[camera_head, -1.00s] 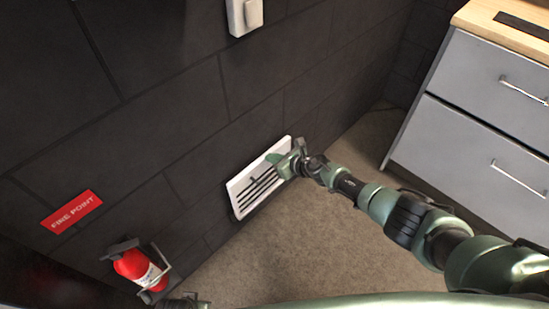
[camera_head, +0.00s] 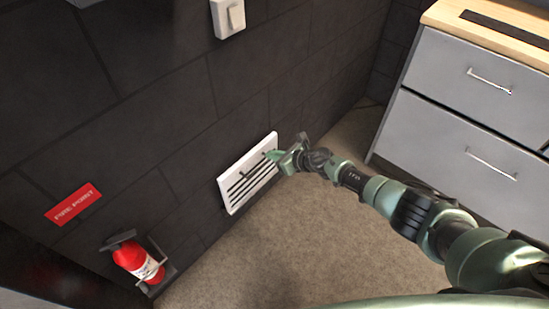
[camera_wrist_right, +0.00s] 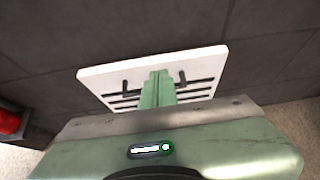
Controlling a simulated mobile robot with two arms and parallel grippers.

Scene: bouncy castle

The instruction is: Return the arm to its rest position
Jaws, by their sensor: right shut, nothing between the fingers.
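My right arm (camera_head: 400,205) reaches in from the lower right of the head view. My right gripper (camera_head: 274,156) is at its far end, in front of the white slotted vent (camera_head: 250,170) low on the dark wall. In the right wrist view the gripper's green fingers (camera_wrist_right: 158,88) are together with nothing between them. They overlap the middle of the vent (camera_wrist_right: 205,62); whether they touch it I cannot tell. My left gripper is not in view.
A grey drawer cabinet (camera_head: 450,105) with a wooden top stands at the right. A red fire extinguisher (camera_head: 135,262) hangs low on the wall at the left, below a red sign (camera_head: 73,204). A white switch (camera_head: 228,16) is above. Carpet (camera_head: 260,265) between is clear.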

